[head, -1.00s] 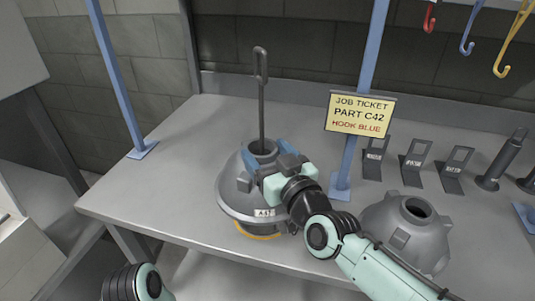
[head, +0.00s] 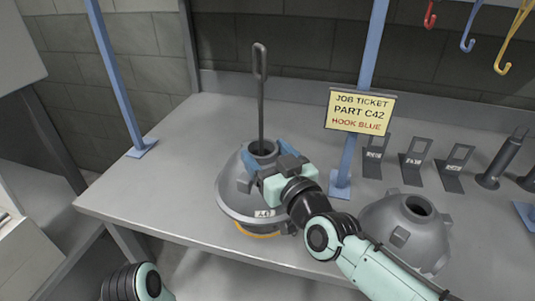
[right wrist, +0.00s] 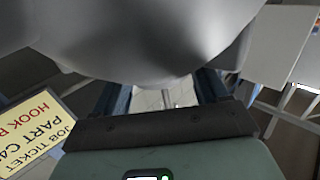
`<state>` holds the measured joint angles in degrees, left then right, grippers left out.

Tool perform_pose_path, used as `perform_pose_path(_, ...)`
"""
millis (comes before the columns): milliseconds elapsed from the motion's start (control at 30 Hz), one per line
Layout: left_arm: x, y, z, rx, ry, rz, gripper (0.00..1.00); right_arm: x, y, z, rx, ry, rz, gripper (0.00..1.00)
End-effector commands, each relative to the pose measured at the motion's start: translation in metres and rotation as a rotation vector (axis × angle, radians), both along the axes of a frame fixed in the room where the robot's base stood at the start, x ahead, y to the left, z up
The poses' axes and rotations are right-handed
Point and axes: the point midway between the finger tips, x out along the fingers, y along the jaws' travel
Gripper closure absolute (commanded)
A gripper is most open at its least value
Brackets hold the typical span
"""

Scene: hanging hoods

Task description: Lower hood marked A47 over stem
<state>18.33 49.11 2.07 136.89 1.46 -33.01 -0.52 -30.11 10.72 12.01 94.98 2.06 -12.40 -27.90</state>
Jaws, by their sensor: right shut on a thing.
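The grey domed hood (head: 235,194) stands near the front of the bench, with a small label that seems to read A47 (head: 265,213). A dark rod with a looped top, the stem (head: 261,105), rises through the hood's top opening. An orange-yellow ring (head: 258,235) shows below the hood's lower rim. My right gripper (head: 264,160) is shut on the hood's neck, its blue fingers on either side. In the right wrist view the hood's grey surface (right wrist: 150,40) fills the top between the fingers. Only part of my left arm shows; its gripper is out of view.
A second grey hood (head: 375,222) stands to the right, close to my right forearm. A blue post (head: 350,165) carries a yellow job ticket (head: 360,112) reading PART C42, HOOK BLUE. Small labelled stands (head: 412,160) and dark cylinders (head: 500,165) are behind. The bench's left side is clear.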

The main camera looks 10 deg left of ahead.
Motion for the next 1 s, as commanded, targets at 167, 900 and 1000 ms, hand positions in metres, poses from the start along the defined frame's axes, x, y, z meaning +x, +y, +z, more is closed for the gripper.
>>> perform_pose_path(167, 0.0, 0.0, -0.0026, 0.0, 0.001, 0.0, 0.57, -0.0002, -0.0003, -0.0014, 0.003, -0.003, -0.001, 0.9)
perform_pose_path(900, 0.0001, 0.0, -0.0077, 0.0, 0.002, 0.001, 0.57, -0.0002, -0.0002, -0.0077, 0.003, -0.003, -0.001, 0.23)
perform_pose_path(1000, 0.0001, 0.0, -0.0077, 0.0, 0.002, 0.0, 0.57, -0.0003, -0.0001, -0.008, 0.002, -0.002, 0.0, 0.0)
